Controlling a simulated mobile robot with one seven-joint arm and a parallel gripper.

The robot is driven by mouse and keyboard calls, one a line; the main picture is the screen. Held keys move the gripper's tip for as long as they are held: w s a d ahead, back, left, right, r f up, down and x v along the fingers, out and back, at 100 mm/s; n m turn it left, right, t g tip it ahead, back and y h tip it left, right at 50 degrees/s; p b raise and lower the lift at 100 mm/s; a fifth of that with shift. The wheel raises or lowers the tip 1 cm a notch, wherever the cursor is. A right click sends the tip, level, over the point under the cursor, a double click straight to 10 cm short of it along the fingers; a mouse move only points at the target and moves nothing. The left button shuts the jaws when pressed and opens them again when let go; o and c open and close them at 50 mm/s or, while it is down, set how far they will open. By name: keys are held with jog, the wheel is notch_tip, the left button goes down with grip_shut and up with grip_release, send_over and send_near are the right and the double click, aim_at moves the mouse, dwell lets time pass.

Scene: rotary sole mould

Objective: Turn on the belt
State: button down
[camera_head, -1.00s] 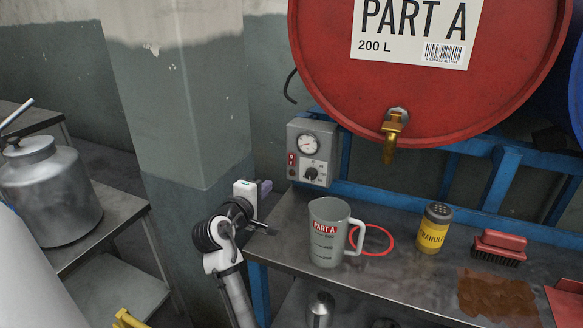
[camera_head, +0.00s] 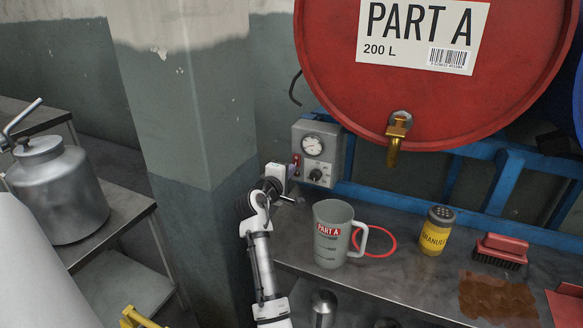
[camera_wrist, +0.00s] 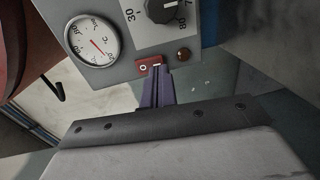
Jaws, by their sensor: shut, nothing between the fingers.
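A grey control box (camera_head: 317,153) hangs beside the red drum, with a round gauge, a dark knob and a small red switch (camera_head: 296,160). In the wrist view the red switch (camera_wrist: 144,65) carries an O mark and a white mark; the fingertips cover its lower edge. A small brown lamp (camera_wrist: 183,54) beside it looks dark. My gripper (camera_wrist: 157,72) has purple fingers, shut with nothing between them. Their tips are at the switch; whether they press it I cannot tell. In the head view my gripper (camera_head: 290,171) is at the box's left edge.
A grey PART A jug (camera_head: 332,235), a red ring (camera_head: 391,244), a yellow granule jar (camera_head: 437,231) and a red brush (camera_head: 500,249) are on the metal bench right of my arm. A wall pillar (camera_head: 190,120) stands to the left. The red drum (camera_head: 430,105) overhangs the bench.

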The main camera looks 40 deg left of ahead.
jog(key=shift+x, duration=0.95)
jog(key=shift+f, duration=0.1)
jog(key=shift+w+b, duration=0.15)
jog(key=shift+b, duration=0.4)
jog(key=shift+d, duration=0.1)
